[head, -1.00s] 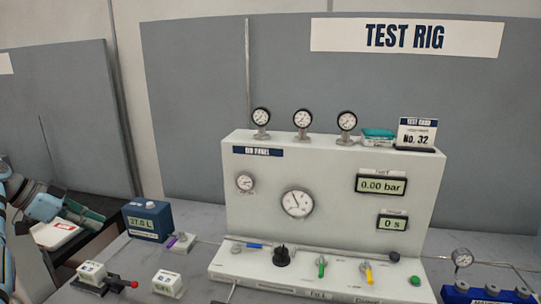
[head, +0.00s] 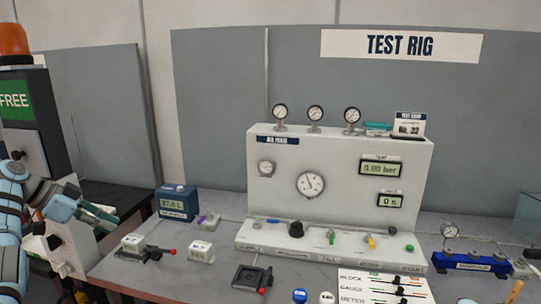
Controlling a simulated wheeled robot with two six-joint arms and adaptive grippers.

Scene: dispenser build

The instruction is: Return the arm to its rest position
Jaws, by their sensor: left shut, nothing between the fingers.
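My left arm comes in at the left edge of the head view. Its gripper (head: 104,217) is at the left, beside the bench's left end, and apart from everything on the bench. The gripper is shut and holds nothing that I can see. The arm is bent, with its blue links at the lower left. My right gripper is not in view. The test rig panel (head: 345,152) stands on the bench with gauges on top and two displays, reading about 0.00 bar and 0 s.
A dark blue box (head: 177,203) with a 37.0 L display stands on the bench's left part. Small white-topped units (head: 201,251) and a dark block with a red-tipped lever (head: 252,279) lie in front. A blue manifold (head: 474,262) is at the right. A dark cabinet with a green FREE sign (head: 15,104) stands far left.

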